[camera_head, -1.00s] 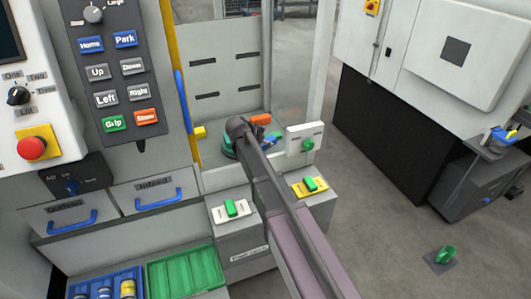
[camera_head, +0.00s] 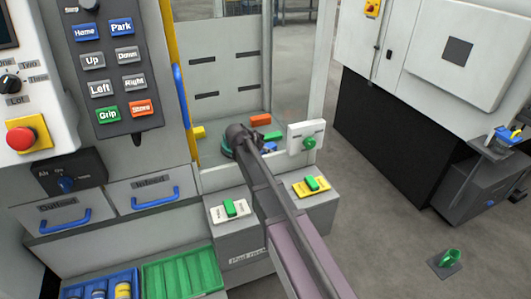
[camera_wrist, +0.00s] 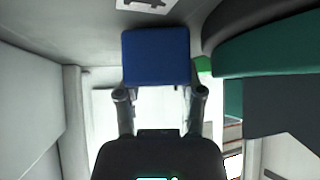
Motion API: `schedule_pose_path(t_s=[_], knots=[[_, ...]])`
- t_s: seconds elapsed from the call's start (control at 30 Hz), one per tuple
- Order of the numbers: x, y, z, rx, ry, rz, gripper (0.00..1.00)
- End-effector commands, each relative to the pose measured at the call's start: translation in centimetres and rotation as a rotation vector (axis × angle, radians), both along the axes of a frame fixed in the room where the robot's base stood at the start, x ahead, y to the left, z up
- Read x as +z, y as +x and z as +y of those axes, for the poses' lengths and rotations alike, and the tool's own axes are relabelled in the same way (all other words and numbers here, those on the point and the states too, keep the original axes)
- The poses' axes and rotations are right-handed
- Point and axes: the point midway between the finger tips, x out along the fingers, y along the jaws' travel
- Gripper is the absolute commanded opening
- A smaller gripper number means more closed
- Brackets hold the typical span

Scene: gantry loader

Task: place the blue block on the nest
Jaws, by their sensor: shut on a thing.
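The blue block (camera_wrist: 156,57) is held at the tips of my gripper (camera_wrist: 160,94) in the wrist view, with a finger on each side. In the head view, the dark end of my arm (camera_head: 240,138) is inside the enclosure, and its fingers are hidden. A small blue patch (camera_head: 270,147) shows beside it, perhaps the block. A white label with a dark mark (camera_wrist: 146,5) lies on a grey surface beyond the block in the wrist view. I cannot pick out the nest for certain in either view.
An orange block (camera_head: 260,120), a green piece (camera_head: 272,136) and a yellow block (camera_head: 198,132) are in the enclosure. A white switch panel (camera_head: 305,135) stands at its front right. A large teal and dark shape (camera_wrist: 270,55) is close on the right in the wrist view.

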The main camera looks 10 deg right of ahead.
Motion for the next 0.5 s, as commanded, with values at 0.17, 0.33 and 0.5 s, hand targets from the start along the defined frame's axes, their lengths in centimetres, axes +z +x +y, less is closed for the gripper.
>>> schedule_pose_path(t_s=[0.17,0.33,0.5], knots=[[-0.07,0.00,0.00,0.000,0.000,0.000,0.01],[-0.08,0.00,0.00,0.000,0.000,0.000,0.01],[-0.51,0.00,0.00,0.000,0.000,0.000,0.01]])
